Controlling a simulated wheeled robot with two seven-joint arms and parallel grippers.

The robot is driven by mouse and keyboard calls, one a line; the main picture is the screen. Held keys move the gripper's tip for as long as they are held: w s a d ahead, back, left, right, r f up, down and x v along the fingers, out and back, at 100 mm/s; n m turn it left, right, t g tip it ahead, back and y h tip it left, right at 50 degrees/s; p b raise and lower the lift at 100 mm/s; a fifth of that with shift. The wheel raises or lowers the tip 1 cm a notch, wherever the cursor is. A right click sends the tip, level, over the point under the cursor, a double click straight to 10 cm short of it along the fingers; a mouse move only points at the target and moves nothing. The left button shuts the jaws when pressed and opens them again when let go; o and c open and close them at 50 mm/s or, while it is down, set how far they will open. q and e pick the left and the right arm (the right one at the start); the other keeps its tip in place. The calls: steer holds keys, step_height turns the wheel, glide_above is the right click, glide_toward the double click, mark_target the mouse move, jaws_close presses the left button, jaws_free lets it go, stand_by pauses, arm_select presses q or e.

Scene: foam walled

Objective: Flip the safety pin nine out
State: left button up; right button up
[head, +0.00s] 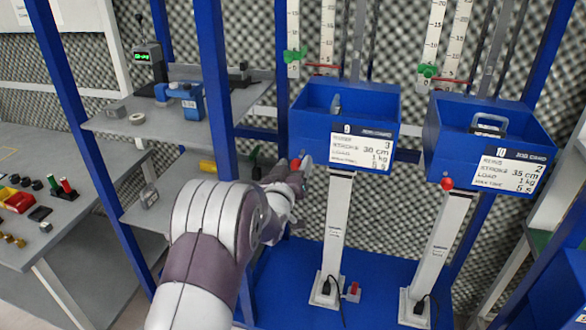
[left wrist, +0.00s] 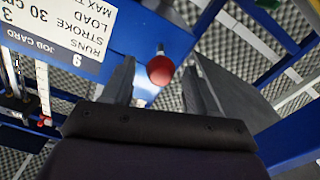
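The safety pin of station nine shows as a red knob (head: 295,163) at the lower left corner of the blue bin marked 9 (head: 310,98). My left gripper (head: 303,168) is right at this knob in the head view, covering part of it. In the left wrist view the red knob (left wrist: 160,70) lies between the two fingers of my left gripper (left wrist: 163,80). The fingers stand apart with gaps on both sides of the knob, so the gripper is open. My right gripper is not in view.
The blue bin marked 10 (head: 435,125) with its own red knob (head: 447,184) stands to the right. White columns (head: 337,235) rise from the blue base (head: 283,285).

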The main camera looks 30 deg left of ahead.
arm_select(q)
steer(key=shift+s+f, duration=0.1)
steer(key=shift+s, duration=0.1)
steer(key=b+v, duration=0.1)
steer(key=v, duration=1.1)
steer(key=shift+s, duration=0.25)
steer(key=p+x, duration=0.5)
steer(key=x, duration=1.1)
steer(key=shift+d, duration=0.2)
